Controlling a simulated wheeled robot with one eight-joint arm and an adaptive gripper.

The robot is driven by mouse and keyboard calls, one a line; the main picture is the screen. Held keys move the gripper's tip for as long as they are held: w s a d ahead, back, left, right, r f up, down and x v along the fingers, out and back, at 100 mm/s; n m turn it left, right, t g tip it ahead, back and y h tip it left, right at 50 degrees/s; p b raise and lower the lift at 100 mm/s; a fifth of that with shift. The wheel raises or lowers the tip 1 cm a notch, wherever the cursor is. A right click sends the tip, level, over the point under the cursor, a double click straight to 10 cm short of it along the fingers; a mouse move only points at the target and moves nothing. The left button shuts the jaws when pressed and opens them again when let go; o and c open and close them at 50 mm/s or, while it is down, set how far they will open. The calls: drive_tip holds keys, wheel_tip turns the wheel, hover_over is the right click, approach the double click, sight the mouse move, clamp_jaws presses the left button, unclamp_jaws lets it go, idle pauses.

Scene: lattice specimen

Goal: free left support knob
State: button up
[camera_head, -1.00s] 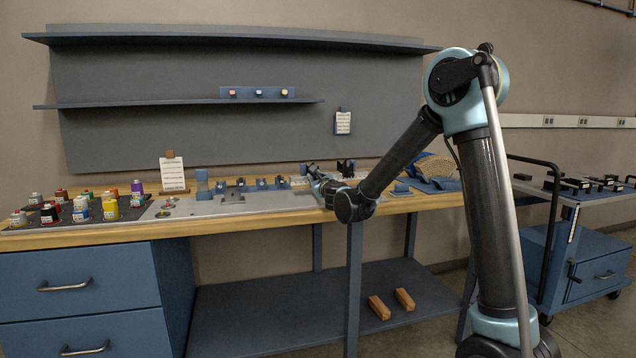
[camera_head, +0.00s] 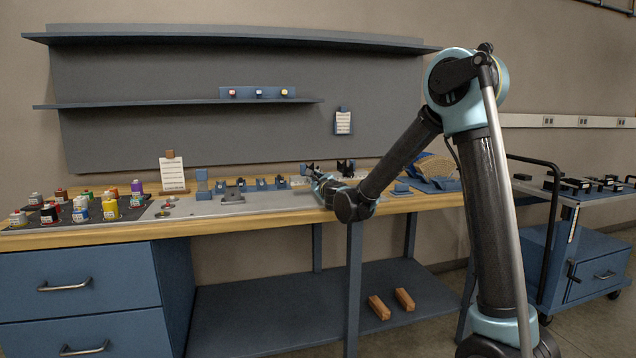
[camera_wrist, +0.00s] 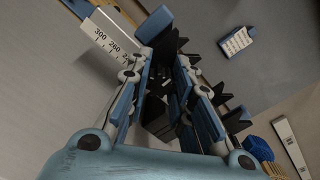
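My gripper (camera_wrist: 160,62) reaches over the back part of the workbench, and in the head view it shows small (camera_head: 308,170) at the end of my arm. In the wrist view its two fingers lean towards each other with a narrow gap between the tips. Dark block-like parts fill that gap, and I cannot tell whether the fingers touch them. A blue rounded part (camera_wrist: 155,22) lies just past the tips. Black stepped shapes stand beside the right finger. I cannot make out the left support knob; it is hidden or too small to tell apart.
A white scale with numbers (camera_wrist: 108,40) lies left of the fingers in the wrist view. Small blue fixtures (camera_head: 240,184) stand along the bench left of my gripper. Several bottles (camera_head: 80,210) stand at the far left. A wall card (camera_head: 343,122) hangs behind.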

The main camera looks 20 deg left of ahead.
drive_tip(key=o, duration=0.5)
drive_tip(key=v, duration=1.1)
drive_tip(key=shift+s+d+f, duration=0.15)
drive_tip(key=shift+s+d, duration=0.15)
drive_tip(key=shift+s, duration=0.05)
